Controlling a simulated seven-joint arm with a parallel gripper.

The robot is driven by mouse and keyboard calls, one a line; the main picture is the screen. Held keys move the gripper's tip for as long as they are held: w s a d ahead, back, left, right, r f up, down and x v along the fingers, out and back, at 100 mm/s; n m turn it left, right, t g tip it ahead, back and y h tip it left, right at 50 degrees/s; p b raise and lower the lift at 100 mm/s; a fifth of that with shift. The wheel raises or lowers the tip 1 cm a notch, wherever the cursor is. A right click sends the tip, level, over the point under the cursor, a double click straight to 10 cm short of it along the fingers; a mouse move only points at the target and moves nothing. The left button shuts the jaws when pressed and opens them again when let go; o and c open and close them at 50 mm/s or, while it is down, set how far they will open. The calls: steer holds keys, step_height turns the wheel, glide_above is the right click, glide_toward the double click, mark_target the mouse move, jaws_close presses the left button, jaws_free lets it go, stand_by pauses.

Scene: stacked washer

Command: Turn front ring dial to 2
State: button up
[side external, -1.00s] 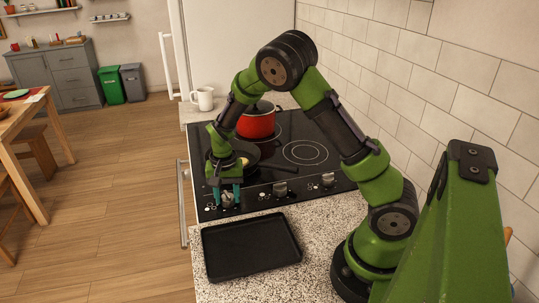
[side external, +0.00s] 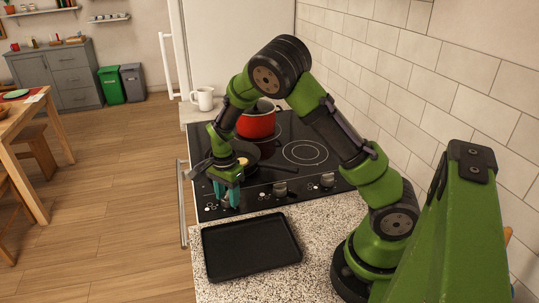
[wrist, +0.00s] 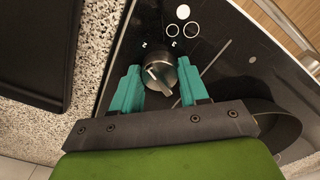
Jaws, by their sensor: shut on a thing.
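The leftmost dial (side external: 226,202) on the cooktop's front strip is a round silver knob with a raised grip bar. In the side view my gripper (side external: 228,197) points down over it, with teal fingers on both sides. In the wrist view the dial (wrist: 160,76) sits between the two fingertips of my gripper (wrist: 160,72), which is shut on it. The bar's light end points toward the lower right of that view. Small white marks are printed around the dial, too small to read surely. The fingers partly hide the dial in the side view.
Two more dials (side external: 280,188) (side external: 327,180) stand to the right along the black cooktop (side external: 335,160). A dark pan lies just behind my gripper, and a red pot (side external: 257,124) is further back. A black tray (side external: 250,247) lies on the speckled counter in front.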

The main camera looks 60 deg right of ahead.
mark_target(227, 194)
stand_by(0.5)
steer(key=o, duration=1.1)
steer(key=shift+c, duration=0.2)
steer(key=shift+r, duration=0.1)
step_height(227, 194, up, 17)
steer(key=s+a+r+n+t+y, duration=0.1)
steer(key=s+a+r+n+t, duration=0.2)
steer(key=s+n, duration=0.4)
steer(key=s+a+r+n+t+y, duration=0.1)
steer(key=s+a+r+n+t, duration=0.3)
steer(key=s+n, duration=0.4)
steer(key=s+a, duration=0.1)
steer(key=s, duration=0.1)
steer(key=shift+s+a, duration=0.3)
steer(key=shift+a, duration=0.1)
